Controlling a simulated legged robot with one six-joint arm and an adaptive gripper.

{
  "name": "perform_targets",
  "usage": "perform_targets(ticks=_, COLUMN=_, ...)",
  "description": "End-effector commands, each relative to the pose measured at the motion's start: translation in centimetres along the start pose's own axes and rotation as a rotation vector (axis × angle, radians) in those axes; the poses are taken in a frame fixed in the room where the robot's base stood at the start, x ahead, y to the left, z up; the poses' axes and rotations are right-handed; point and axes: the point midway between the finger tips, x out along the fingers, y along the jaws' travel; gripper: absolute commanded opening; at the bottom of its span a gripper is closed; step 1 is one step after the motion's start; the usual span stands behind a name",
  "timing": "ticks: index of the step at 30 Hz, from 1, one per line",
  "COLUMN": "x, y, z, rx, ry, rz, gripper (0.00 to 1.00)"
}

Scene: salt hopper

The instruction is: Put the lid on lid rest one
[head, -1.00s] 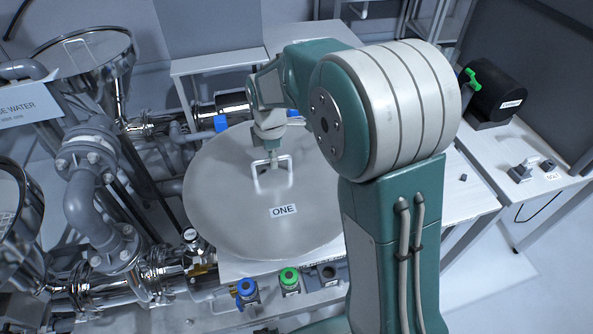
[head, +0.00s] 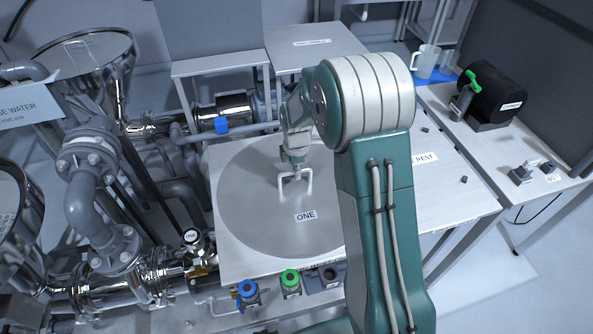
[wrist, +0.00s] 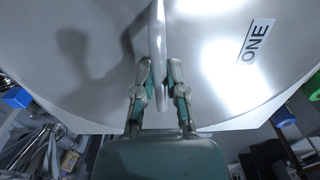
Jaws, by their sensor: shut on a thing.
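The lid (head: 250,215) is a large round grey metal disc marked ONE, with a white bar handle (head: 311,187). My gripper (head: 293,176) is shut on that handle from above. In the wrist view the fingers (wrist: 159,88) close on both sides of the handle, and the lid (wrist: 95,35) fills the upper part. The lid lies level over the left part of a pale table (head: 235,262). Whether it touches the top or hangs slightly above cannot be told. My arm hides the lid's right edge. A label ending in REST (head: 422,158) shows right of my arm.
Steel pipes and a funnel (head: 85,60) crowd the left. Blue (head: 247,290) and green (head: 290,280) capped fittings stand at the table's front edge. A side bench at right holds a black cylinder (head: 492,92) and a pitcher (head: 426,60). The table's right part is mostly clear.

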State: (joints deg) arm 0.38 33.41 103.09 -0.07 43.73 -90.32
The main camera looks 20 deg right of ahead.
Motion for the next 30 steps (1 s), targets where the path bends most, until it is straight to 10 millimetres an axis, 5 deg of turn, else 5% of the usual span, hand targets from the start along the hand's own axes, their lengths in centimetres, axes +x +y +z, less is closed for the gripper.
perform_targets(ticks=8, x=0.0, y=0.1, z=0.0, rx=0.000, ry=0.000, rz=0.004, gripper=0.00)
perform_targets(ticks=9, x=0.1, y=0.0, z=0.0, rx=0.000, ry=0.000, rz=0.001, gripper=0.29)
perform_targets(ticks=11, x=0.1, y=0.0, z=0.0, rx=0.000, ry=0.000, rz=0.001, gripper=0.50)
perform_targets(ticks=23, x=-0.2, y=0.1, z=0.0, rx=0.000, ry=0.000, rz=0.002, gripper=0.50)
perform_targets(ticks=30, x=-4.0, y=0.1, z=0.0, rx=0.000, ry=0.000, rz=0.006, gripper=0.50)
